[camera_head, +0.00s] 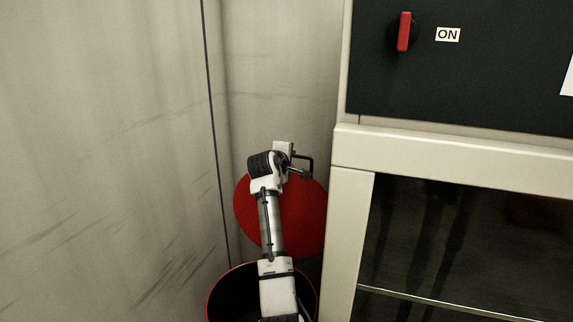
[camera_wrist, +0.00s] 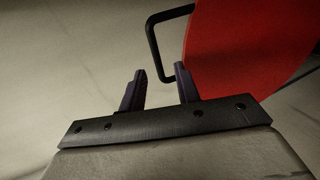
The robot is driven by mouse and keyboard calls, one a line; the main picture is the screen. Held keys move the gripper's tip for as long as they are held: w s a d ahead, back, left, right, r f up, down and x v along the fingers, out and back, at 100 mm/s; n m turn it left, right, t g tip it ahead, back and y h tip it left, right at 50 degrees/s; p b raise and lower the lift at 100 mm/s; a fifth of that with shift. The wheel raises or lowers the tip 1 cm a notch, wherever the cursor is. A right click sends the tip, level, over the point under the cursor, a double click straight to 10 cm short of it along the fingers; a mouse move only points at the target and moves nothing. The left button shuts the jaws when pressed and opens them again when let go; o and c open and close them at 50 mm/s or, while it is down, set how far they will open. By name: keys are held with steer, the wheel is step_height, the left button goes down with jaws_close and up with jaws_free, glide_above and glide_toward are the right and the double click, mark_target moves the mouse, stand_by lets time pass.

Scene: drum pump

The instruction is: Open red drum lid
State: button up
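The red drum (camera_head: 211,301) stands at the bottom of the head view, with its dark inside showing behind my arm. Its round red lid (camera_head: 308,215) is raised and tilted up behind the opening, partly hidden by my arm. In the wrist view the lid (camera_wrist: 245,45) fills the upper right, with a black bar handle (camera_wrist: 153,45) at its left edge. My gripper (camera_wrist: 161,72) is open, with its two dark fingers apart and nothing between them. The handle is beyond the fingertips, and a gap shows. In the head view my arm reaches over the drum and hides the fingertips.
A pale cabinet (camera_head: 350,230) stands close on the right, with a dark panel bearing a red switch (camera_head: 404,31) and an ON label (camera_head: 447,34). Grey walls (camera_head: 100,130) close in on the left and behind. The corner around the drum is narrow.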

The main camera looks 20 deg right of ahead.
steer(key=shift+b+v, duration=0.3)
steer(key=shift+v, duration=1.35)
steer(key=shift+r, duration=0.15)
